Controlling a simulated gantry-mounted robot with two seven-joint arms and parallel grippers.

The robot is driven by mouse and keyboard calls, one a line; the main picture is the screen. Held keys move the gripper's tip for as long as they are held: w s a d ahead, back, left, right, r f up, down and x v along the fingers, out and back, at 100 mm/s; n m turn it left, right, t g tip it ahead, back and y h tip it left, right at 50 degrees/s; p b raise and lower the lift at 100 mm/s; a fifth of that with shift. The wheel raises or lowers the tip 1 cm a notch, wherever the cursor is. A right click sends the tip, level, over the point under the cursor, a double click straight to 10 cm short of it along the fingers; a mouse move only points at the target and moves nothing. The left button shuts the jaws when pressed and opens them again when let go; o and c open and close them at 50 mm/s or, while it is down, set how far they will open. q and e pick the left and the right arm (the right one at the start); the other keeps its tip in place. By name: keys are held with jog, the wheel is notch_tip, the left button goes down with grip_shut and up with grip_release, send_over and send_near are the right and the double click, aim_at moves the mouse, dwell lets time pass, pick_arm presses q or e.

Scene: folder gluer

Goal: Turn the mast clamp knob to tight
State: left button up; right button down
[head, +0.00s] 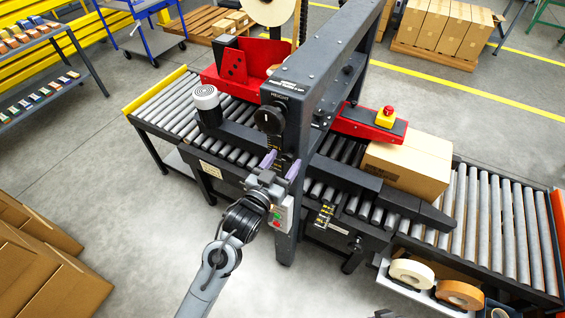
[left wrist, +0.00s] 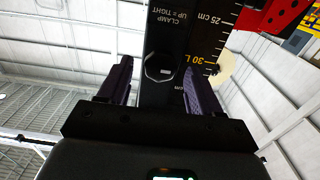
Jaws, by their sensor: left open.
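The clamp knob (left wrist: 160,67) is a dark, pale-edged polygon on the black mast face (left wrist: 172,40), beside lettering reading "CLAMP UP = TIGHT". In the left wrist view it shows ahead, between my two purple fingers. My left gripper (head: 281,164) is open in front of the mast (head: 287,205). It also shows in the left wrist view (left wrist: 157,82), with nothing visibly gripped. I see no contact with the knob. In the head view the gripper crowds the lower mast face, and I cannot make out the clamp knob there. A larger round black knob (head: 268,119) sits higher on the mast.
A switch box with green and red buttons (head: 281,214) is just below my left gripper. A roller conveyor (head: 487,225) runs under the mast, with a carton (head: 408,165) on it. A red arm with a yellow-based stop button (head: 386,117) is to the right.

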pick_arm(q)
jog(key=c, duration=1)
jog(key=m+p, duration=0.2)
jog(key=m, duration=0.1)
jog(key=shift+r+m, duration=0.1)
jog(key=shift+m, duration=0.2)
jog(key=m+p, duration=0.2)
jog(key=m, duration=0.2)
jog(key=shift+d+m, duration=0.1)
jog(key=shift+m, duration=0.2)
jog(key=m+p, duration=0.1)
jog(key=m, duration=0.4)
jog(key=shift+f, duration=0.2)
jog(key=shift+f+m+p, duration=0.1)
jog(key=shift+m+p, duration=0.4)
jog(key=shift+m, duration=1.9)
jog(key=shift+c, duration=0.2)
